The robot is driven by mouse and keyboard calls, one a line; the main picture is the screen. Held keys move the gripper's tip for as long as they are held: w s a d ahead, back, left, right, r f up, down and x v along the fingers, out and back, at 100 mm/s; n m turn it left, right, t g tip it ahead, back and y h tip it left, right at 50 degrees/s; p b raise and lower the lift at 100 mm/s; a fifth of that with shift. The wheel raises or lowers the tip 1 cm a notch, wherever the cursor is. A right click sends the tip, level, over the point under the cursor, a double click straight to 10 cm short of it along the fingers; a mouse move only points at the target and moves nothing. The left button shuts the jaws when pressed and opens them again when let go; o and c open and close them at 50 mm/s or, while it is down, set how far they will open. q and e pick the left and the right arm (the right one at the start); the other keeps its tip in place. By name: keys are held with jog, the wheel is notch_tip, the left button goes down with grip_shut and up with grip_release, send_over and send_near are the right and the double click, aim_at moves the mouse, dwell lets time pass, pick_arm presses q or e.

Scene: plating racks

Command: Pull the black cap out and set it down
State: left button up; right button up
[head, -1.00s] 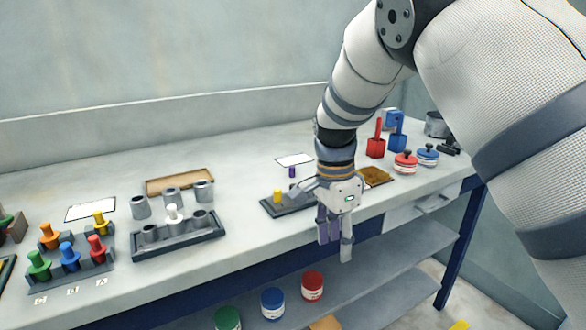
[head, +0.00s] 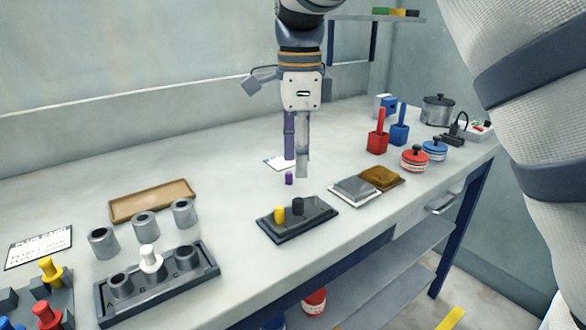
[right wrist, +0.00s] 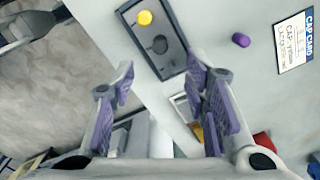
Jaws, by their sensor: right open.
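In the right wrist view the black cap (right wrist: 160,45) and the yellow cap (right wrist: 144,17) show from above in the tray (right wrist: 176,66). My right gripper (head: 296,166) points down, open and empty, apart from the black cap and above it in the picture. In the right wrist view its purple-padded fingers (right wrist: 162,88) are spread wide. My left gripper is not in view.
A purple cap (head: 289,178) stands on the table behind the tray, near a white card (right wrist: 297,40). A grey and brown pad pair (head: 355,189) lies to the right. A dark rack (head: 206,272) with grey cylinders stands left. The table's front edge is close to the tray.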

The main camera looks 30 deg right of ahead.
aim_at(298, 199)
notch_tip(298, 199, down, 9)
jog(key=shift+r, duration=0.1)
jog(key=shift+c, duration=0.6)
grip_shut()
jog(key=c, duration=0.7)
grip_release()
jog(key=shift+c, duration=0.2)
grip_shut()
jog(key=shift+r+p, duration=0.45)
jog(key=shift+r, duration=1.65)
